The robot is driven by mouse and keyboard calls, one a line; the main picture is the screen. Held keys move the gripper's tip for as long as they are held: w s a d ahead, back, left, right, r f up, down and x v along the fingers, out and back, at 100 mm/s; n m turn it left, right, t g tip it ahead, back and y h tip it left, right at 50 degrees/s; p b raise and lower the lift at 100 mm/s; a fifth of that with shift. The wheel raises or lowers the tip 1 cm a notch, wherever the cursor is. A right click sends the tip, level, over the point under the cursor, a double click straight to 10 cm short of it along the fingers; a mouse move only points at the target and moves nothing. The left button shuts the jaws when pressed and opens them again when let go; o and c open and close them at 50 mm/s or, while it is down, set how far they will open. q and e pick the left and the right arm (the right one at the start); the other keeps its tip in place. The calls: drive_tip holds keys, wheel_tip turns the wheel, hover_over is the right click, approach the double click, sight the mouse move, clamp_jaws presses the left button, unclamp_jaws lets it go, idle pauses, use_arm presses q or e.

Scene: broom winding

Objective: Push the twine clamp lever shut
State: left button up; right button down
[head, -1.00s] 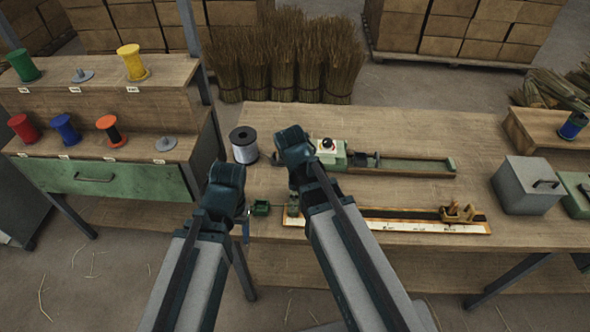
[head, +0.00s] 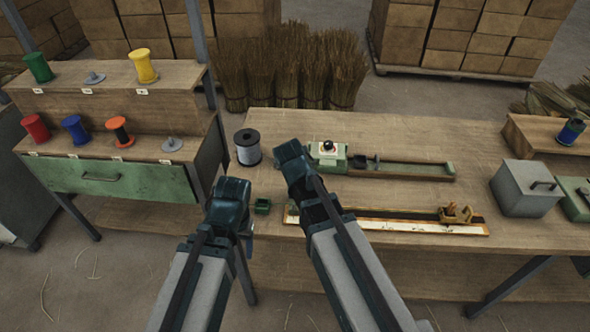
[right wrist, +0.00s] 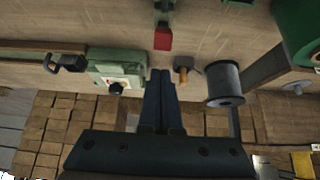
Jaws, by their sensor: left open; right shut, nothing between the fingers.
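The twine clamp shows in the right wrist view as a green body (right wrist: 162,12) with a red lever end (right wrist: 163,39) at the top middle. In the head view I cannot make it out; my right arm covers that part of the bench. My right gripper (right wrist: 160,76) is shut and empty, its fingertips just below the red lever end in the picture, with a small visible gap. In the head view its fingers are hidden behind my wrist. My left gripper (head: 249,238) is open and empty at the bench's front edge, near a small green box (head: 262,206).
A grey wire spool (head: 248,147) stands at the back left of the bench. A green fixture (head: 328,155) with a long channel lies beyond my right arm. A measuring strip (head: 400,226) with a brass-coloured stop (head: 455,214) runs along the front. A grey box (head: 525,187) stands right.

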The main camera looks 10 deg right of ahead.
drive_tip(key=shift+r+p, duration=0.5)
drive_tip(key=shift+r, duration=0.1)
drive_tip(key=shift+w, duration=0.15)
drive_tip(key=w+r+p, duration=0.3)
drive_tip(key=s+a+r+p, duration=0.1)
drive_tip(key=s+r+p, duration=0.4)
drive_tip(key=s, duration=0.2)
drive_tip(key=shift+s+a, duration=0.15)
drive_tip(key=shift+s, duration=0.25)
